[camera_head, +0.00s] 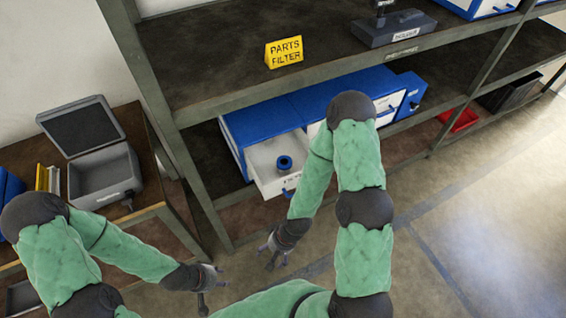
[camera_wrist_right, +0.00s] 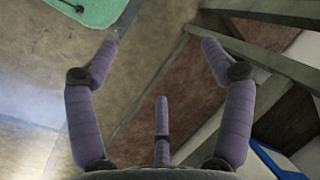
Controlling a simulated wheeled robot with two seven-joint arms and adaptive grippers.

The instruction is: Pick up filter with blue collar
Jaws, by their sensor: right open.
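The filter with the blue collar (camera_head: 285,163) stands in the open white drawer (camera_head: 262,158) of a blue cabinet on the lower shelf. Its dark blue ring-shaped top shows. My right gripper (camera_head: 270,254) is below and in front of the drawer, apart from the filter. In the right wrist view its fingers (camera_wrist_right: 161,75) are spread wide with nothing between them, and the filter does not show there. My left gripper (camera_head: 211,284) is lower and further left, over the floor, with its fingers spread and empty.
The yellow "PARTS FILTER" sign (camera_head: 284,52) stands on the shelf above the drawer. A grey open-lidded case (camera_head: 105,176) is on the left table. A red bin (camera_head: 458,120) sits at right. A shelf post (camera_head: 150,90) is left of the drawer. Floor at right is clear.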

